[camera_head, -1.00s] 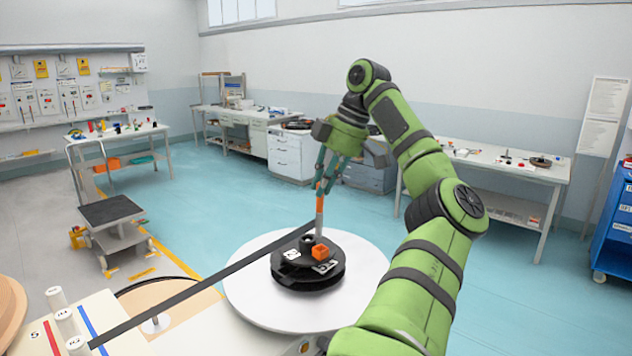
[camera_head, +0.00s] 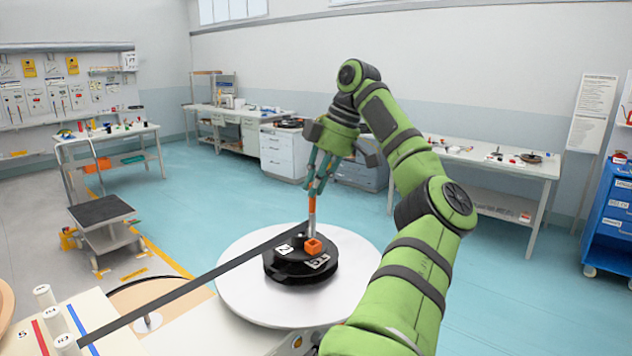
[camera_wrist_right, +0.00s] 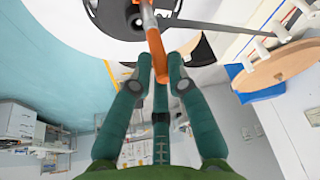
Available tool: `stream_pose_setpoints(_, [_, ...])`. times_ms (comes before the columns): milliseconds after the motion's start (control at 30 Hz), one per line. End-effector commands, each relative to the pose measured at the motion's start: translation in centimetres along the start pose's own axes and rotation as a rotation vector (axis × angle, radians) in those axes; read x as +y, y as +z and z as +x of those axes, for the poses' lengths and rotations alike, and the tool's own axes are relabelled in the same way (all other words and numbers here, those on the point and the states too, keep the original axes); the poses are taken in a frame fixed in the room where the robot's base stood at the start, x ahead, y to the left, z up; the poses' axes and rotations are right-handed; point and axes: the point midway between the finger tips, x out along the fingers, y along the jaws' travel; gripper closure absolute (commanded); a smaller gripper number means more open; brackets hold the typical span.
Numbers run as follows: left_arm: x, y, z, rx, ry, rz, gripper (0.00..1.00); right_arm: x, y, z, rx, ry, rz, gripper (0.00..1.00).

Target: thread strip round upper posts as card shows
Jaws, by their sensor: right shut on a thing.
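My right gripper (camera_head: 318,182) is shut on a slim tool (camera_head: 312,215) with an orange upper part and a grey lower part. It holds the tool roughly upright over the black reel (camera_head: 290,272); the tool also shows in the right wrist view (camera_wrist_right: 157,55). The dark strip (camera_head: 190,285) runs straight from the tool's lower end down left to the white posts (camera_head: 66,343). Several posts also show in the right wrist view (camera_wrist_right: 264,48). I cannot tell whether the strip touches or wraps any post. I cannot make out the card. My left gripper is not in view.
The reel sits on a white round plate (camera_head: 240,300) and carries an orange block (camera_head: 313,246) and white labels. A tan disc (camera_head: 150,300) lies beneath the strip. A grey cart (camera_head: 100,215) stands left, a blue cabinet (camera_head: 610,225) right.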

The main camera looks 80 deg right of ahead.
Motion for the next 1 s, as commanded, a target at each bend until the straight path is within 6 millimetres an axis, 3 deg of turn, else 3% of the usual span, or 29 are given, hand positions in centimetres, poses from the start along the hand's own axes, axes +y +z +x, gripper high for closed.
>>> stream_pose_setpoints(600, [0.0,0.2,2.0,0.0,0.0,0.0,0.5,0.1,0.9,2.5,-0.019,-0.02,0.007,1.0])
stream_pose_setpoints(1000, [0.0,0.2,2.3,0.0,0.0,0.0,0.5,0.0,1.1,3.0,-0.029,-0.028,0.008,1.0])
